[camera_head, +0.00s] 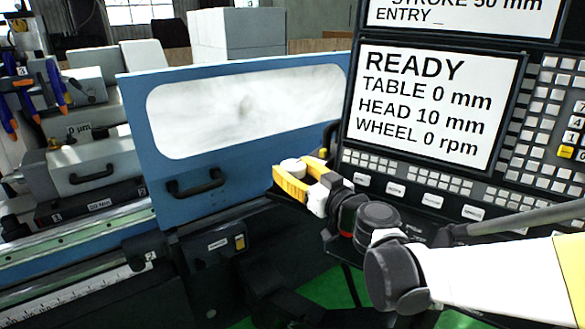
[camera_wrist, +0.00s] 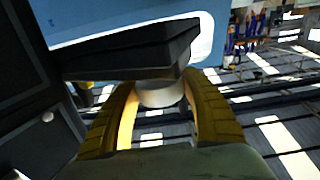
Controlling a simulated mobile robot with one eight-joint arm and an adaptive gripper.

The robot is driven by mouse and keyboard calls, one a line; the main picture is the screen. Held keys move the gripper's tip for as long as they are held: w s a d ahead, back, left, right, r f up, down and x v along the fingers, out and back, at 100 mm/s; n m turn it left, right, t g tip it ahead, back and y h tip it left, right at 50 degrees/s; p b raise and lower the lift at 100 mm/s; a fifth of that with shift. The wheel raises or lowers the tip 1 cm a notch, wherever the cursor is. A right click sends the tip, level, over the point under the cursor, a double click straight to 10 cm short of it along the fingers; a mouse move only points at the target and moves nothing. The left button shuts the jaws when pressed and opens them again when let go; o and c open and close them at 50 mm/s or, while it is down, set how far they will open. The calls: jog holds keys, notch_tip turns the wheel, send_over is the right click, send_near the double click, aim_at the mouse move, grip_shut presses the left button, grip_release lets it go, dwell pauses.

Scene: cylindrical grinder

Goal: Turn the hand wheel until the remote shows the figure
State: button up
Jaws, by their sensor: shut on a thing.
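My gripper (camera_head: 296,172) has yellow fingers and is shut on a short white round piece (camera_head: 292,165), in front of the blue door. In the wrist view my gripper (camera_wrist: 162,88) has a finger on each side of the white round piece (camera_wrist: 161,94). A dark flat slab (camera_wrist: 125,55) adjoins the white piece there. I cannot tell for sure whether these are the hand wheel and the remote, and no figure shows on them. The control screen (camera_head: 430,105) reads READY, TABLE 0 mm, HEAD 10 mm, WHEEL 0 rpm.
The blue sliding door (camera_head: 240,200) with a window and black handle (camera_head: 195,183) stands behind my gripper. The control panel's keys (camera_head: 545,130) are close on the right. Machine parts (camera_head: 90,160) stand at the left. A second screen above shows STROKE 50 mm and ENTRY.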

jog(key=m+t+h, duration=0.1)
jog(key=h, duration=0.1)
jog(key=m+h, duration=0.2)
jog(key=m+t+h, duration=0.1)
jog(key=h, duration=0.1)
jog(key=shift+a+t, duration=0.25)
jog(key=shift+t, duration=0.05)
jog(key=m+h, duration=0.4)
jog(key=h, duration=0.2)
jog(key=m+g+h, duration=0.1)
jog(key=m+h, duration=0.1)
jog(key=h, duration=0.1)
jog(key=m+h, duration=0.2)
jog(key=h, duration=0.1)
jog(key=shift+d+g+h, duration=0.15)
jog(key=shift+g+h, duration=0.15)
jog(key=shift+g, duration=0.1)
jog(key=shift+d+m+g+h, duration=0.1)
jog(key=shift+m+g+h, duration=1.3)
jog(key=shift+m+h, duration=0.4)
jog(key=o, duration=1.2)
